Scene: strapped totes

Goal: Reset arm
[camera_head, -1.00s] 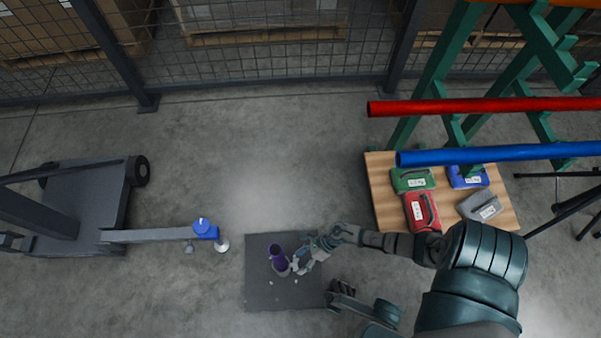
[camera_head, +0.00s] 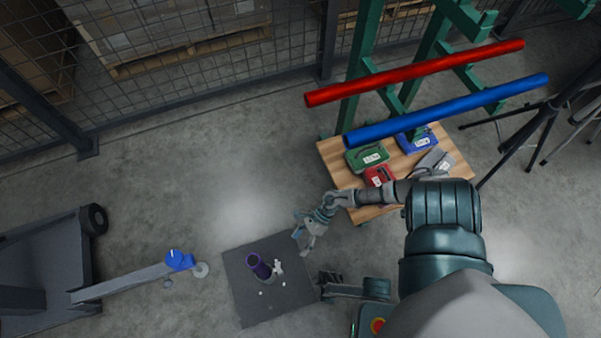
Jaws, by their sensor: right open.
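My right arm (camera_head: 390,192) reaches in from the right. My right gripper (camera_head: 303,238) is open and looks empty, with its fingers pointing down over the upper right edge of the dark square mat (camera_head: 240,295). A purple cylinder-like object (camera_head: 257,265) with a grey base is on the mat, left of and below the gripper and apart from it. Small white pieces (camera_head: 278,266) lie beside the purple object. My left gripper is not in view.
A wooden board (camera_head: 344,176) holds green (camera_head: 366,157), red (camera_head: 379,176), blue (camera_head: 418,142) and grey (camera_head: 433,164) cases. Red (camera_head: 415,73) and blue (camera_head: 445,110) bars extend from a green rack. A grey cart (camera_head: 45,255) stands left. Floor between is clear.

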